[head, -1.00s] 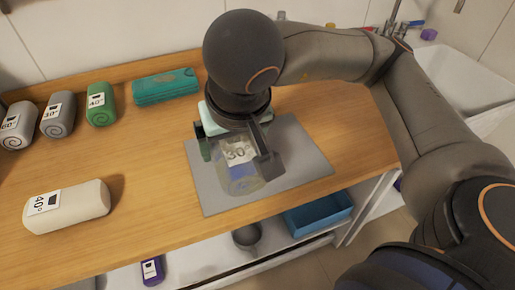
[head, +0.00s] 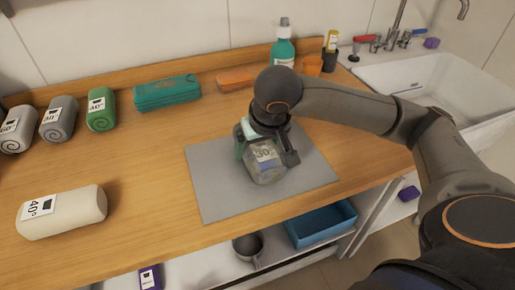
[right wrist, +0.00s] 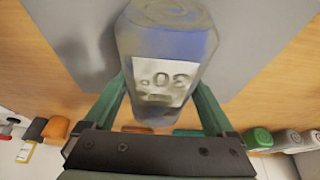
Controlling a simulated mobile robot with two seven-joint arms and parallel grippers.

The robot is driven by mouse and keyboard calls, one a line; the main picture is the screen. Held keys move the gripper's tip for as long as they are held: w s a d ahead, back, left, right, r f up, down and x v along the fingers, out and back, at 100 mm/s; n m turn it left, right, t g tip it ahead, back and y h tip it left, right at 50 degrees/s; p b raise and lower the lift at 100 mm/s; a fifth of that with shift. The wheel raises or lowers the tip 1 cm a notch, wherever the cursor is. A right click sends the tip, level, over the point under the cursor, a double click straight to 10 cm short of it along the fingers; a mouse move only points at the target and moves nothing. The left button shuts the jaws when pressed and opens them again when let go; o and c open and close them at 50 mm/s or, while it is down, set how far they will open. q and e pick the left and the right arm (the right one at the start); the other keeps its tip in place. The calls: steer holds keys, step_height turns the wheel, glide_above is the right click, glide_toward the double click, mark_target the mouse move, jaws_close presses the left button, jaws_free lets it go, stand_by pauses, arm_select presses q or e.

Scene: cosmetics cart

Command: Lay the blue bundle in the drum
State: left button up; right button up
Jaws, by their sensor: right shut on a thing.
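A blue-grey bundle (head: 263,164) with a white 30° label is between the fingers of my right gripper (head: 266,149), over the grey mat (head: 215,195). In the right wrist view the bundle (right wrist: 165,50) looks bluish, and the green fingers of the right gripper (right wrist: 158,95) are on either side of it. I cannot tell whether it touches the mat. The drum is not in view. My left gripper is not in view.
A cream 40° bundle (head: 75,212) lies front left. A blue bin (head: 320,225) sits below.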

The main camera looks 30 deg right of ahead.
steer(key=shift+f, duration=0.3)
steer(key=shift+f, duration=0.2)
steer(key=o, duration=1.2)
steer(key=shift+o, duration=0.2)
